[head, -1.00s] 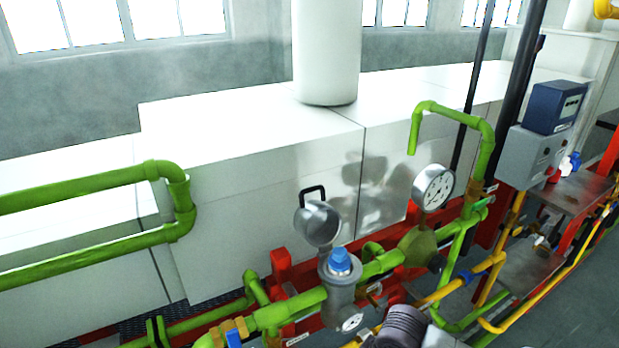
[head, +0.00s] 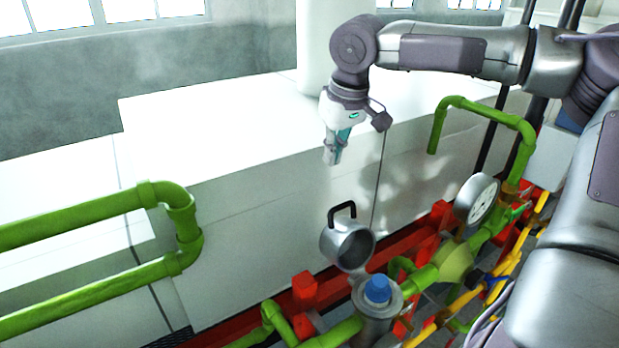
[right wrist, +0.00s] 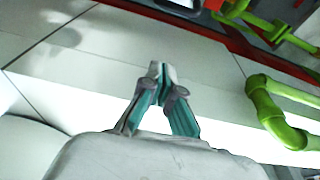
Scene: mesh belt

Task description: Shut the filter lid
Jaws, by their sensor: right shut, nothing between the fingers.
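The filter lid (head: 347,243) is a round grey metal cap with a black loop handle (head: 342,212) on top. It stands open, tilted up on the back side of the filter housing (head: 376,318). A blue knob-like part (head: 377,288) sits exposed in the housing's top. My right gripper (head: 331,156) hangs in the air above and behind the lid, pointing down, in front of the white box. It is shut and empty, apart from the lid. Its closed fingers also show in the right wrist view (right wrist: 158,72). My left gripper is not in view.
A round gauge (head: 478,199) stands right of the filter. Green pipes (head: 185,225) run at left, and a green pipe loop (head: 480,108) rises at right. Red frame beams (head: 306,290) lie behind the filter. The white box top (head: 230,150) is clear.

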